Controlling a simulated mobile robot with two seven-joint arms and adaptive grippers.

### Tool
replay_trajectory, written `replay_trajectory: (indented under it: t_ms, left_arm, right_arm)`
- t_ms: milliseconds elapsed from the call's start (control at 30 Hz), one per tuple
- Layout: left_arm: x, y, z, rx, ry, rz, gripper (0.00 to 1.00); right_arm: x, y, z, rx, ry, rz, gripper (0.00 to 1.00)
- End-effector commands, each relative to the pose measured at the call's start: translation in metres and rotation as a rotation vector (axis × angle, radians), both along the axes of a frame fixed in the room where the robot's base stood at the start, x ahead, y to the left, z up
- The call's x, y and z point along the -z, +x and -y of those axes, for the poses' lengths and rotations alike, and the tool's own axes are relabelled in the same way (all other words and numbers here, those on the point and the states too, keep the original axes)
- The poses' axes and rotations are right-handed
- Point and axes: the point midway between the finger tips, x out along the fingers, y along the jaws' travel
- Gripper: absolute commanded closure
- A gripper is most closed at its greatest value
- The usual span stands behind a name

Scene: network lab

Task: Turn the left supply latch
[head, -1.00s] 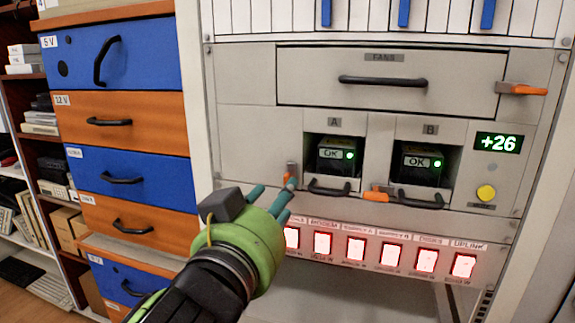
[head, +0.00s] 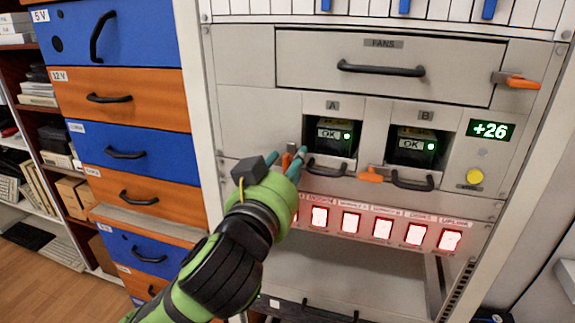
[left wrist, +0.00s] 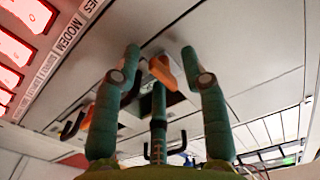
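The left supply latch (head: 286,160) is a small orange handle on a grey pivot, at the lower left of supply bay A (head: 329,139). The handle hangs down, partly hidden by my fingers. My left gripper (head: 294,163) is at the latch, with teal fingers on either side of it. In the left wrist view the fingers of the left gripper (left wrist: 162,80) are spread apart, and the orange latch handle (left wrist: 162,70) shows between their tips. I cannot tell whether any finger touches it. My right gripper is out of view.
Supply bay B (head: 412,147) is to the right, with its orange latch (head: 371,175) lying sideways. A row of red-lit switches (head: 351,222) runs just below the gripper. The fans drawer (head: 385,50) is above. Blue and orange drawers (head: 125,100) stand to the left.

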Motion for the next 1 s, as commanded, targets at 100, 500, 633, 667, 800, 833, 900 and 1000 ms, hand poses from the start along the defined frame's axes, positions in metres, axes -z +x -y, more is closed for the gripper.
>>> replay_trajectory:
  t_ms: [100, 500, 633, 667, 800, 833, 900, 1000]
  left_arm:
    - [0.0, 0.0, 0.0, 0.0, 0.0, 0.0, 1.0]
    - [-0.001, 0.0, 0.001, 0.002, 0.022, 0.008, 1.0]
    - [-0.002, 0.0, 0.001, 0.003, 0.07, 0.022, 1.0]
    - [-0.002, 0.0, 0.0, 0.003, 0.085, 0.027, 1.0]
    - [-0.002, 0.0, 0.001, 0.005, 0.176, 0.056, 1.0]
    - [-0.003, -0.001, 0.001, 0.005, 0.199, 0.063, 1.0]
    - [-0.002, -0.001, 0.001, 0.006, 0.258, 0.081, 1.0]
    - [-0.003, 0.0, 0.0, 0.005, 0.349, 0.112, 1.0]
  right_arm:
    - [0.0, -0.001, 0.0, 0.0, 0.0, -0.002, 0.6]
    - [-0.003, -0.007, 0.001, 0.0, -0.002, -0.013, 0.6]
    - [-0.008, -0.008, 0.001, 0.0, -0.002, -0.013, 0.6]
    - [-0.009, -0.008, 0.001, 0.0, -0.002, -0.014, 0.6]
    - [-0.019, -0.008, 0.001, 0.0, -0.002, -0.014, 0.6]
    - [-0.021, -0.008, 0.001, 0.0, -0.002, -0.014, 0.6]
    - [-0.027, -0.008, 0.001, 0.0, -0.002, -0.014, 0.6]
    - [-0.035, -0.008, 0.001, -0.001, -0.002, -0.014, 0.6]
